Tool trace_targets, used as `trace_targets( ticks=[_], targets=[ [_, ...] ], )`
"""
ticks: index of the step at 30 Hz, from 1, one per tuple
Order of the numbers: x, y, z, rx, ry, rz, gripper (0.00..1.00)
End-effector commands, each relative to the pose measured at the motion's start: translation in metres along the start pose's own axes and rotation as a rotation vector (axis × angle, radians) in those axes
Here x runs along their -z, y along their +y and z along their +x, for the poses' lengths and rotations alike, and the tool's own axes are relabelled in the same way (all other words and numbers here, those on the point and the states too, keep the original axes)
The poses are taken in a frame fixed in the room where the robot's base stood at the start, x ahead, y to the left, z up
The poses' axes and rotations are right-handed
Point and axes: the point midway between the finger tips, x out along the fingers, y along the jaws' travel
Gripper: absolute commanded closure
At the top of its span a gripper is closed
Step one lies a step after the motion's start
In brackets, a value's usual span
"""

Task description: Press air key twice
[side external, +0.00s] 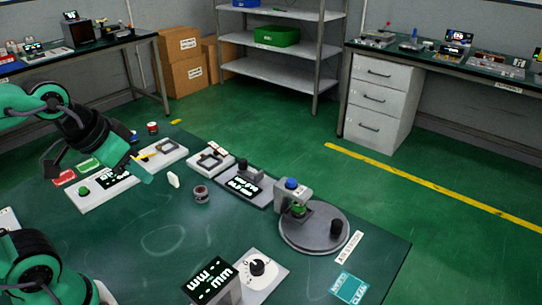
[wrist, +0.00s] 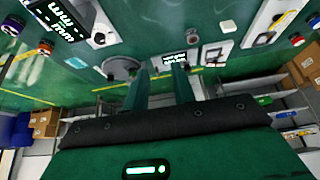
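My gripper (side external: 147,178) is at the left above the green table, near a white panel with a green button. In the wrist view its two green fingers (wrist: 160,70) stand apart with nothing between them. A grey round plate (side external: 307,248) carries a small stand with a blue cap (side external: 291,184) and a black knob (side external: 336,227). A white label (side external: 346,247) beside it seems to read "AIR STATION", but the print is small. I cannot tell which control is the air key. A device with a lit display (side external: 243,184) stands behind the plate.
A display box (side external: 210,283) and a white dial panel (side external: 257,268) stand at the front. A small round can (side external: 201,194) and white-framed units (side external: 208,161) are near my gripper. A teal card (side external: 349,288) lies at front right. The table's centre-left is clear.

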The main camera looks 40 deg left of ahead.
Motion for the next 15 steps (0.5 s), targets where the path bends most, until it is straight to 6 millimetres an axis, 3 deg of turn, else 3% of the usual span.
trace_targets(
  ticks=[1, 3, 4, 15],
  targets=[
    [0.0000, 0.0000, 0.0000, 0.000, 0.000, 0.000, 0.85],
    [0.0000, 0.0000, 0.0000, 0.000, 0.000, 0.000, 0.98],
    [0.0000, 0.0000, 0.0000, 0.000, 0.000, 0.000, 1.00],
    [0.0000, 0.0000, 0.0000, 0.000, 0.000, 0.000, 1.00]
  ],
)
